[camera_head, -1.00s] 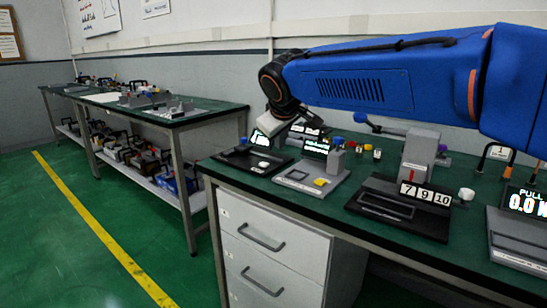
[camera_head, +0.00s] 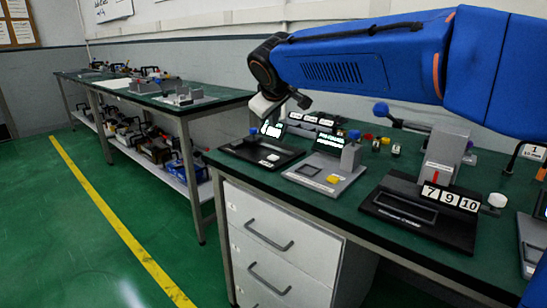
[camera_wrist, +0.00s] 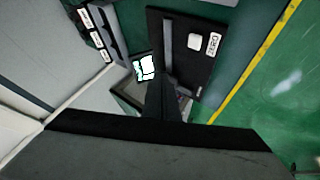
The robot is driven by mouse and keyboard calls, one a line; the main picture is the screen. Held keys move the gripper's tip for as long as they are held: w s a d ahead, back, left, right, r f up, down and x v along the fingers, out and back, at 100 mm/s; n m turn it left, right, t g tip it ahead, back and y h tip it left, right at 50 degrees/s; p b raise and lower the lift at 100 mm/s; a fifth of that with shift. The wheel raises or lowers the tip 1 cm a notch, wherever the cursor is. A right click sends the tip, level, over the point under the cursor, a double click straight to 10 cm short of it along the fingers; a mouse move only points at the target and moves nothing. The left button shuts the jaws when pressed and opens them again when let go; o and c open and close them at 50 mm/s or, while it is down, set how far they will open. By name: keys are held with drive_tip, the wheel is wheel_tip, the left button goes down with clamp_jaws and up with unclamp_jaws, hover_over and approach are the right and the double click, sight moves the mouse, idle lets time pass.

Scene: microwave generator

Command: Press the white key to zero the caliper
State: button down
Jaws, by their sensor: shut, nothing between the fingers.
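The caliper station is a black base (camera_head: 240,150) with a lit display (camera_head: 272,129) at the left end of the near bench. Its white key (camera_head: 272,157) lies on the base's front right part. My gripper (camera_head: 264,106) is shut and empty, above and behind the base, apart from the key. In the wrist view its dark fingers (camera_wrist: 164,98) cover part of the display side and the base's lower edge.
A grey station with a yellow key (camera_head: 333,179) stands just right of the caliper. Further right is a black counter station (camera_head: 425,208) showing 7 9 10. Another bench (camera_head: 160,98) stands at the left; the green floor is open.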

sight(274, 158)
drive_tip(key=shift+f, duration=4)
drive_tip(key=shift+f, duration=0.2)
drive_tip(key=shift+f, duration=0.25)
drive_tip(key=shift+f, duration=0.4)
drive_tip(key=shift+r, duration=0.85)
drive_tip(key=shift+r, duration=0.1)
drive_tip(key=shift+r, duration=2.4)
